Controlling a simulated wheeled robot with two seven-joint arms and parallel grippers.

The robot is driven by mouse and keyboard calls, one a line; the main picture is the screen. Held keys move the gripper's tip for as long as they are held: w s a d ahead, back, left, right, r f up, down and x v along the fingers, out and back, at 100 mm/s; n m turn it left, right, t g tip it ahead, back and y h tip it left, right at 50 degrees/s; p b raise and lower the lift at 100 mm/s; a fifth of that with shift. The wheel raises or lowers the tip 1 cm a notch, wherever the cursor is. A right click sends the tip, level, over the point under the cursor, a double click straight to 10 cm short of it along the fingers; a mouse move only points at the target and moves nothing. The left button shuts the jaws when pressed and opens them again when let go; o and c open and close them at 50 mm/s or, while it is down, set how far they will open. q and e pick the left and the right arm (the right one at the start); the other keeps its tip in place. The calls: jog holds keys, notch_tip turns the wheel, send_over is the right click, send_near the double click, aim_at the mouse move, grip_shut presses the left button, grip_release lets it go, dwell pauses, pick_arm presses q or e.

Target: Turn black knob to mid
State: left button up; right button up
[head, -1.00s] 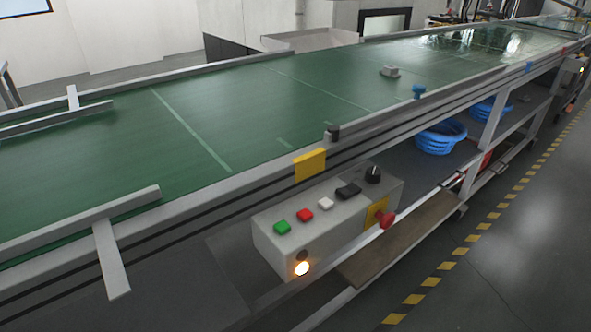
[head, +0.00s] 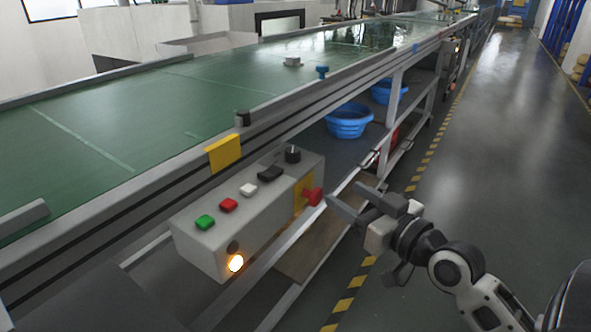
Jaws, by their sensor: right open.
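The black knob (head: 292,154) stands upright on the far right end of the top face of a grey control box (head: 213,246). The box is mounted on the side of the conveyor. My right gripper (head: 342,202) is open and empty, to the right of the box and lower in the picture than the knob. It is apart from the knob, with its fingers pointing left near the red emergency button (head: 313,196). I cannot tell whether a finger touches that button. My left gripper is not in view. The knob's exact setting is too small to read.
A green button (head: 205,222), a red button (head: 228,205), a white button (head: 248,190) and a black switch (head: 270,173) line the box top. The green conveyor (head: 190,110) runs behind. Blue baskets (head: 348,122) sit on the lower shelf. The floor (head: 490,130) at right is clear.

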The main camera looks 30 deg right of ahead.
jog(key=r, duration=0.1)
jog(key=p, duration=0.2)
send_near(298, 155)
jog(key=w, duration=0.9)
jog(key=shift+w+a, duration=0.15)
jog(key=shift+a, duration=0.2)
jog(key=shift+f+b, duration=0.15)
jog(key=shift+b, duration=0.2)
jog(key=c, duration=1)
